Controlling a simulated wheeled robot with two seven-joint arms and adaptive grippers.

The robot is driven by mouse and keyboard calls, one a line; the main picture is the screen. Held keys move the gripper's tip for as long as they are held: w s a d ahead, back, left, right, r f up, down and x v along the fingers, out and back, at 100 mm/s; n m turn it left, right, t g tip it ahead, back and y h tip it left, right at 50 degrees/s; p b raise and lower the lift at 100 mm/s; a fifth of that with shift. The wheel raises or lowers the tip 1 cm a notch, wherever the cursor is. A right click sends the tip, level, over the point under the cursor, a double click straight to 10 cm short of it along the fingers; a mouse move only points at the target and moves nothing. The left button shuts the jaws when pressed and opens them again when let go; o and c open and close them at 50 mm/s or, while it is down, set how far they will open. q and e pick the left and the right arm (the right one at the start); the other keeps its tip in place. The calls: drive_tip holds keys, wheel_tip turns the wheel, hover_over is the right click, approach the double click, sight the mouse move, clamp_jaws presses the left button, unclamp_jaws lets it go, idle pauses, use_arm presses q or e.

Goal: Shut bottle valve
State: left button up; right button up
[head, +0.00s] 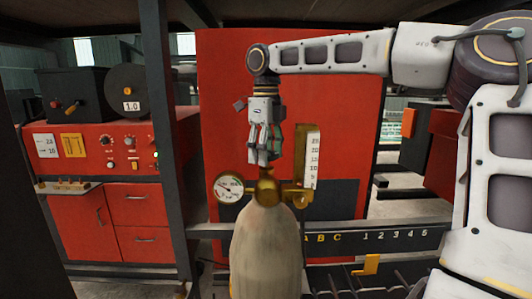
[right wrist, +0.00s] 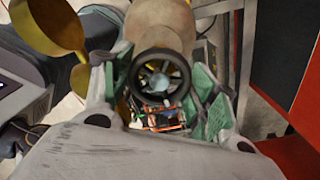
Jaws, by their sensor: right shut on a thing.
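A pale, worn gas bottle (head: 265,250) stands upright in the head view, with a brass valve (head: 266,190) on top. My right gripper (head: 264,155) points straight down onto the valve from above. In the right wrist view a round black handwheel with spokes (right wrist: 160,76) lies between its green-padded fingers. The gripper is shut on this handwheel; in the head view the fingers hide it. The bottle's shoulder (right wrist: 158,25) shows behind the wheel. My left gripper is not in view.
A round gauge (head: 229,187) sits left of the valve and a white scaled flowmeter (head: 311,158) right of it, both close to the gripper. Behind stand a red panel (head: 335,110) and a red control cabinet (head: 105,150). A dark post (head: 170,130) rises left. A lettered rail (head: 400,238) runs right.

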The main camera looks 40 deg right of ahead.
idle(0.4)
drive_tip(key=o, duration=1)
drive_tip(key=shift+o, duration=0.2)
wheel_tip(320, 180, up, 12)
idle(0.5)
idle(0.6)
